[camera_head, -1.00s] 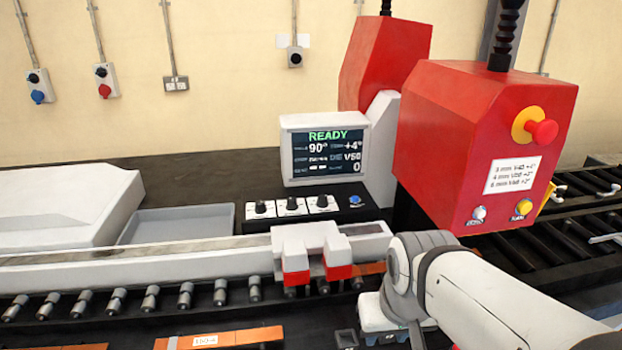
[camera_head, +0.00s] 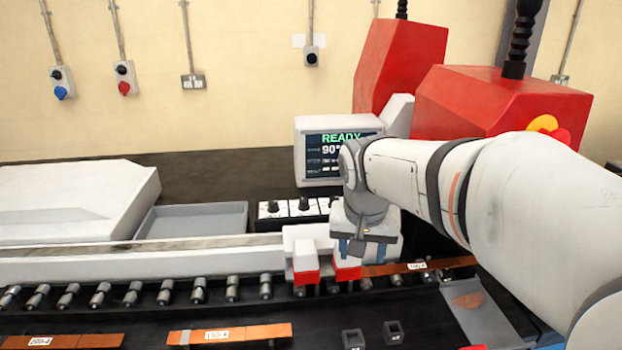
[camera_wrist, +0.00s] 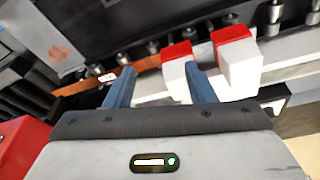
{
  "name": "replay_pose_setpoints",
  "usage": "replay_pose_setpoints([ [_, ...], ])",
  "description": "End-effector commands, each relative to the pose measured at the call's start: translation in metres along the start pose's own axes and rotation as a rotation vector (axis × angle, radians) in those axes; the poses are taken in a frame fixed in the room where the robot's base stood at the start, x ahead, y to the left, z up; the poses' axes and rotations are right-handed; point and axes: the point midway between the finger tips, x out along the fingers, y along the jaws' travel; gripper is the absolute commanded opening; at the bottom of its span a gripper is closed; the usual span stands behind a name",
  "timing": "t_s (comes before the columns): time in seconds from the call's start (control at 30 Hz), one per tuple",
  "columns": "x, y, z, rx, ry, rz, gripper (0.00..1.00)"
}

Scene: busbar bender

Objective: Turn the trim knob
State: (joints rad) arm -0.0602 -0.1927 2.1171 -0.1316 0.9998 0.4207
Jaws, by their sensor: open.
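A row of black knobs on white plates sits on the dark control panel; the left knob (camera_head: 272,208) and middle knob (camera_head: 304,205) show clearly. The third (camera_head: 325,204) is partly hidden by my arm. I cannot tell which is the trim knob. The display (camera_head: 318,150) reads READY and 90°; my arm covers its right part. My gripper (camera_head: 354,248) is open and empty, pointing down in front and right of the knobs, apart from them. In the wrist view, its blue-grey fingers (camera_wrist: 158,72) are spread near the white-and-red clamp blocks (camera_wrist: 238,62); no knob shows there.
Red-tipped clamp blocks (camera_head: 305,262) stand close below my gripper. A copper bar (camera_head: 420,267) lies on the rollers. The red machine head (camera_head: 500,100) rises behind my arm. A grey tray (camera_head: 192,222) lies left of the knobs.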

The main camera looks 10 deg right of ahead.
Motion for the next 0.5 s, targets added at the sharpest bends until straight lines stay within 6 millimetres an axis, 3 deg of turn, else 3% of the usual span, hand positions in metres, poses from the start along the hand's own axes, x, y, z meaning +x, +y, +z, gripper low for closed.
replay_pose_setpoints([
  [0.03, -0.004, -0.009, -0.024, 0.042, 0.0, 0.016, 0.49],
  [0.2, -0.007, -0.034, -0.091, 0.212, 0.021, 0.073, 0.49],
  [0.4, 0.0, -0.067, -0.16, 0.411, 0.066, 0.131, 0.49],
  [0.5, 0.007, -0.081, -0.185, 0.494, 0.09, 0.153, 0.49],
])
